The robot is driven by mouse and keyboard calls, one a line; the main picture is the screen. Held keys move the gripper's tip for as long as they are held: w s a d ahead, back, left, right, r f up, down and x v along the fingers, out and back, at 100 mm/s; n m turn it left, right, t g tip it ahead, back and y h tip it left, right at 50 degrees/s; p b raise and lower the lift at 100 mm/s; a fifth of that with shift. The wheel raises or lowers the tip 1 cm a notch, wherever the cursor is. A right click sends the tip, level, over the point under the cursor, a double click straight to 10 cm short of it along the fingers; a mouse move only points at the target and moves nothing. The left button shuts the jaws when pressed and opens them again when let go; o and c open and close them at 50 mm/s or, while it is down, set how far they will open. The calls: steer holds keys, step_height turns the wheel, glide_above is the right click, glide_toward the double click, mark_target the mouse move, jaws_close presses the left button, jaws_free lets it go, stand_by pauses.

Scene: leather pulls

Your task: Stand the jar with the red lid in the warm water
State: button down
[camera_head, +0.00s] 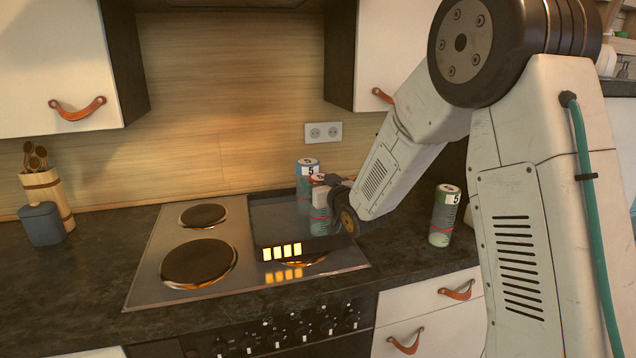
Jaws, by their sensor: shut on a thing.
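A dark square bath with glossy water (272,216) sits on the right part of the hob. Lit yellow squares show on its front wall. My gripper (331,190) is over its right side, shut on a jar with a red lid (319,197). The jar looks upright, and my gripper hides part of it. I cannot tell whether its base touches the bath floor. A jar with a blue lid (307,168) stands just behind it, partly hidden. A jar with a green lid (444,216) stands on the counter to the right.
The hob (150,280) has two bare plates on its left. A blue-grey pot (41,224) and a wooden holder with spoons (48,187) stand at the far left. A wall socket (323,132) is behind. Cupboards with leather pulls hang above.

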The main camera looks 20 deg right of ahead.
steer(key=c, duration=0.5)
jaws_free()
steer(key=shift+s+r, duration=0.1)
steer(key=s+d+r+m+g+h, duration=0.1)
steer(key=s+g, duration=0.7)
steer(key=s, duration=1.6)
steer(key=s+d+r+m+g+h, duration=0.1)
steer(key=s+g, duration=0.7)
steer(key=s, duration=1.7)
steer(key=shift+s+d+h, duration=0.25)
steer(key=shift+d+h, duration=0.35)
steer(key=shift+h, duration=0.1)
